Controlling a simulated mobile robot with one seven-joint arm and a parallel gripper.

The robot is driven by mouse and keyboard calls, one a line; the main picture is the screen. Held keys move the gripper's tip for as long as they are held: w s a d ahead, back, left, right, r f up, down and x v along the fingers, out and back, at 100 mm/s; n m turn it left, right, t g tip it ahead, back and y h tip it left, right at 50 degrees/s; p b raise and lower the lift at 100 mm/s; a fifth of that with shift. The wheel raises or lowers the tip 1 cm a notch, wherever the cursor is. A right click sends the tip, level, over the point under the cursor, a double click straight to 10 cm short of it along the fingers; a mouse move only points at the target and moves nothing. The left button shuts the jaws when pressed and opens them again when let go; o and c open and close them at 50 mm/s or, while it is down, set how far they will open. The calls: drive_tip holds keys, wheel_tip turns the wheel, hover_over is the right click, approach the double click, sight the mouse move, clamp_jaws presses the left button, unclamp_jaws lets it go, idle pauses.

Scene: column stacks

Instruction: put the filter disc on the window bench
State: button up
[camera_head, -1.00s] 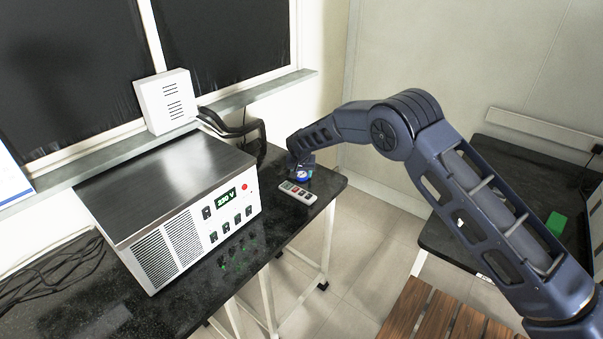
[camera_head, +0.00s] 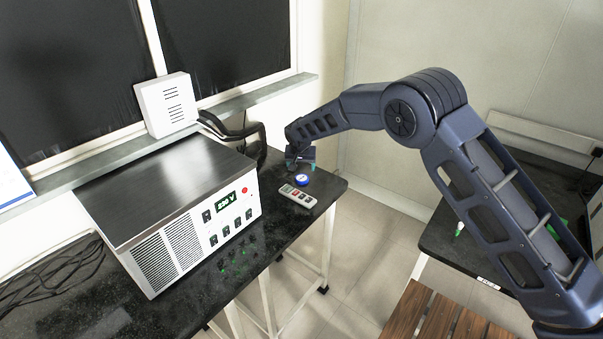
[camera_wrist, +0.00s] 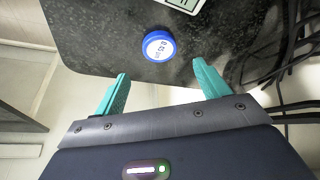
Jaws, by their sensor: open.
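The filter disc (camera_head: 302,179), a small blue-rimmed disc with a white labelled top, lies flat on the black window bench (camera_head: 329,186) near its right end. In the wrist view the disc (camera_wrist: 158,46) lies ahead of my gripper (camera_wrist: 158,80), roughly centred between the two teal fingers. The fingers are wide apart, with nothing between them. The disc is clear of the fingertips. In the head view my gripper (camera_head: 300,158) is just behind the disc, over the far right of the bench, and its fingers are mostly hidden.
A large metal power unit (camera_head: 180,212) fills the bench to the left. Black cables (camera_wrist: 292,50) hang at the right in the wrist view. A second dark table (camera_head: 450,238) stands at the right.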

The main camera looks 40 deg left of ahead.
drive_tip(key=shift+v, duration=2.2)
